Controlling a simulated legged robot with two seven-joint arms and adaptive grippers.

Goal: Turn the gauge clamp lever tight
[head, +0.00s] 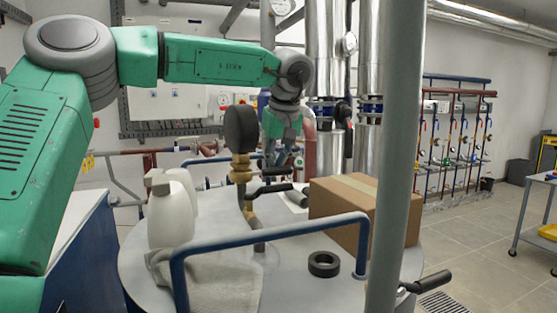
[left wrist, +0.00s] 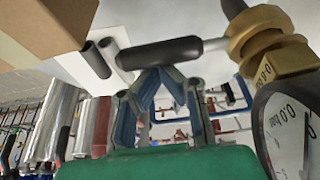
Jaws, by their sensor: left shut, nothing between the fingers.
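The gauge (head: 241,128) stands on a brass fitting (head: 241,168) above the round grey top, its dark back toward the head camera. Its white dial (left wrist: 290,135) fills the right of the left wrist view. The clamp lever, with a black grip (head: 275,171), sticks out to the right of the fitting. In the left wrist view the lever's grip (left wrist: 160,52) lies across the fingertips. My left gripper (head: 277,157) is shut and empty at the lever; it also shows in the wrist view (left wrist: 162,75). Whether its tips touch the grip, I cannot tell. My right gripper is not in view.
A cardboard box (head: 350,208) stands close to the right of the lever. White jugs (head: 172,210) and a grey cloth (head: 215,285) are at the left. A blue rail (head: 270,229) and a black ring (head: 323,264) are in front. A grey post (head: 395,160) rises at the right.

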